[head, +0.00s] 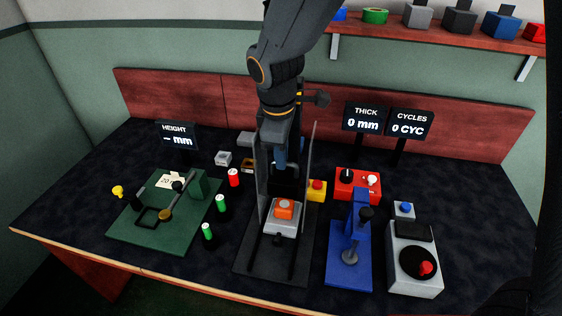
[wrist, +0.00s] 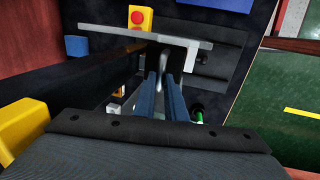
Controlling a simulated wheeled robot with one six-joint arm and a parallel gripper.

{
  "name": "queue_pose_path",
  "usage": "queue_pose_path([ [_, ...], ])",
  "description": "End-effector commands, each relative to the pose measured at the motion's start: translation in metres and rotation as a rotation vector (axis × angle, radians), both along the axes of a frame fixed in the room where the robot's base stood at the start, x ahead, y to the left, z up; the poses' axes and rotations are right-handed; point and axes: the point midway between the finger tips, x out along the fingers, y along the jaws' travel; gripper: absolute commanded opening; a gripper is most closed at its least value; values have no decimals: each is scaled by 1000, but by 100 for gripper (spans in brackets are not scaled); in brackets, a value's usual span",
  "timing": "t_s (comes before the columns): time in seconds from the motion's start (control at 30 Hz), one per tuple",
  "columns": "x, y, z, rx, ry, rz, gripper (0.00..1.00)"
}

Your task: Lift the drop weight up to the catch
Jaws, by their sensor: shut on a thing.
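The drop tester's dark base (head: 247,268) stands mid-table with upright clear side panels. Inside, a dark block that looks like the drop weight (head: 286,180) hangs above an orange piece (head: 285,208) on a pale block; a dark gap shows between them. My gripper (head: 281,160) is between the panels above the weight, partly hidden by my wrist. In the wrist view my blue fingers (wrist: 164,85) are closed around a grey handle-like part (wrist: 164,66). A yellow part with a dark knob (head: 322,98), possibly the catch, is higher on the column behind my arm.
Left are a green fixture (head: 140,226) and several green or red cylinders. Right are a yellow box with a red button (head: 317,190), a red box (head: 357,184), a blue press (head: 348,272) and a white device (head: 415,280). The tester's side panels closely flank my gripper.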

Motion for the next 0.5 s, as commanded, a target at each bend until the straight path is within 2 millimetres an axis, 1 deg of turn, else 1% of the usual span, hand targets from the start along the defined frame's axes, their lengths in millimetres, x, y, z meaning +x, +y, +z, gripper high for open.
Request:
queue_pose_path([
  [0.03, -1, 0, 19, 1, -2, -2, 0],
  [0.2, -1, 0, 54, 2, -2, -1, 0],
  [0.4, 0, 0, 87, 2, -2, -2, 0],
  [0.5, 0, 0, 99, 2, -2, -1, 0],
])
